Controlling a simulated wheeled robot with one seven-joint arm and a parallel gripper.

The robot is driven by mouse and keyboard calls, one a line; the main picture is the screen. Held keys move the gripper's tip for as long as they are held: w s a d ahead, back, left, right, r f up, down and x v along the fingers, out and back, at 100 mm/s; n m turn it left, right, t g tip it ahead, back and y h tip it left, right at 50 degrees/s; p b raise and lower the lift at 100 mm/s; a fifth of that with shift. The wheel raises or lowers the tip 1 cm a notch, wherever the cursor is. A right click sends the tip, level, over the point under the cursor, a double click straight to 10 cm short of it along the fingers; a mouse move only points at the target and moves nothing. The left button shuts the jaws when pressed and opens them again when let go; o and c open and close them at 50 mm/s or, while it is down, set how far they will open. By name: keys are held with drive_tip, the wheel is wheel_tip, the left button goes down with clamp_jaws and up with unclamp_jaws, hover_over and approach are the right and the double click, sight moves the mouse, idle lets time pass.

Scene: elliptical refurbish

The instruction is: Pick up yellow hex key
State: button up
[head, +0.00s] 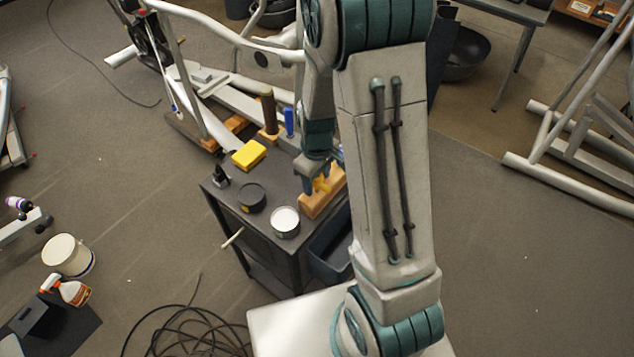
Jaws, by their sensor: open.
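A small yellow piece (321,184), likely the hex key, shows at the wooden block (318,204) on the right side of the dark cart top. It is small and partly covered by my gripper, so its shape is unclear. My gripper (319,182) is open and points down over the block, with its fingers close around the yellow piece. I cannot tell whether they touch it. My arm crosses the middle of the view and hides the area to the right of the block.
An exercise machine (235,90) stands behind. Cables (190,335) lie on the floor at front left.

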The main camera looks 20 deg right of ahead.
drive_tip(key=shift+f, duration=0.65)
clamp_jaws()
drive_tip(key=shift+r, duration=0.1)
wheel_tip(320, 180, up, 10)
drive_tip(key=shift+f+b, duration=0.1)
drive_tip(key=shift+b, duration=0.4)
